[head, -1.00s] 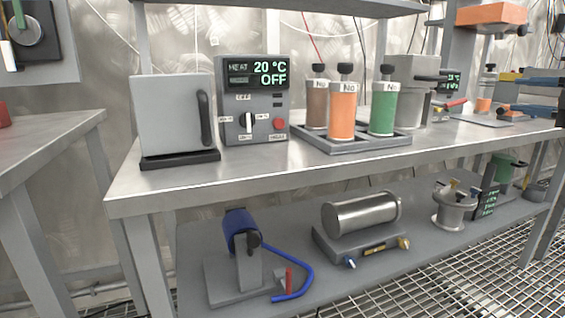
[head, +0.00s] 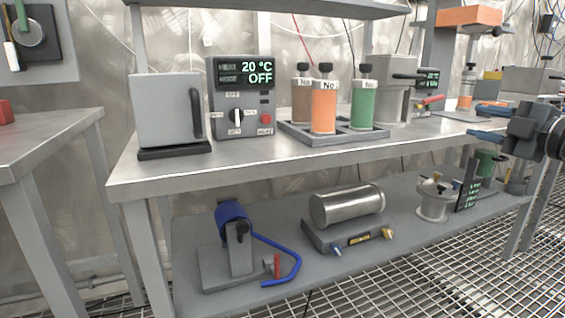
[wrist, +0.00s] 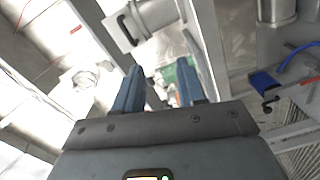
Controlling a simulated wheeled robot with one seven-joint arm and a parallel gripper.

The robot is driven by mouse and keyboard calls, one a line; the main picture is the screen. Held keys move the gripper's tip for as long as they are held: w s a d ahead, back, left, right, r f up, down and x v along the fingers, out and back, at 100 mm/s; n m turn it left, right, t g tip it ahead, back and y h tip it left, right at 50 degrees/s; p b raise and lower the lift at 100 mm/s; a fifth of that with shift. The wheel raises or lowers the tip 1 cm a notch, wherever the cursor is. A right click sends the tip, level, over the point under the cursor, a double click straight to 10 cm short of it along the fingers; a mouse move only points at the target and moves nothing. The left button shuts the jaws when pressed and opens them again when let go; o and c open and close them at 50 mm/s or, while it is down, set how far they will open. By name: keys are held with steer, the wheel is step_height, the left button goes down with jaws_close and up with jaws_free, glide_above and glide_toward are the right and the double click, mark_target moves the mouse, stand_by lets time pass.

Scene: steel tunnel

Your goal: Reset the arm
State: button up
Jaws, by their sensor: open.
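My gripper (head: 488,122) shows at the right edge of the head view, with blue fingers and a dark wrist behind them. It is in front of the right part of the steel bench (head: 290,158), at about the height of its top in the picture. In the wrist view my gripper (wrist: 160,78) has its two blue fingers spread apart with a clear gap. I see nothing held between them; a green patch shows beyond the gap. Most of my arm is outside the head view.
On the bench stand a grey box (head: 165,110), a control unit reading 20 °C OFF (head: 240,100) and a rack (head: 345,137) of bottles. The lower shelf (head: 300,262) holds a blue device (head: 232,215) and a metal cylinder (head: 346,205). The grating floor (head: 430,270) in front is clear.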

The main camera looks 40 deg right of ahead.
steer(key=w+a+f+m+g+h, duration=0.1)
steer(key=w+a+f+m, duration=0.3)
steer(key=a+f, duration=0.6)
steer(key=w+a+f+m, duration=0.2)
steer(key=a+f+m, duration=0.5)
steer(key=f, duration=0.5)
steer(key=s+a+f+m+g+y, duration=0.1)
steer(key=s+a+f, duration=0.4)
steer(key=s+a, duration=0.45)
steer(key=s+a+f+m+g+y, duration=0.1)
steer(key=s+a+f, duration=0.45)
steer(key=a, duration=0.65)
steer(key=s+a+r+n+y, duration=0.1)
steer(key=s+a+r+y, duration=0.15)
steer(key=s, duration=0.45)
steer(key=s+a+r+y, duration=0.1)
steer(key=s+a, duration=0.2)
steer(key=s, duration=0.3)
step_height(320, 180, up, 32)
steer(key=p, duration=3.1)
steer(key=shift+f+t+p, duration=0.15)
steer(key=shift+t+p, duration=0.15)
steer(key=shift+p, duration=0.05)
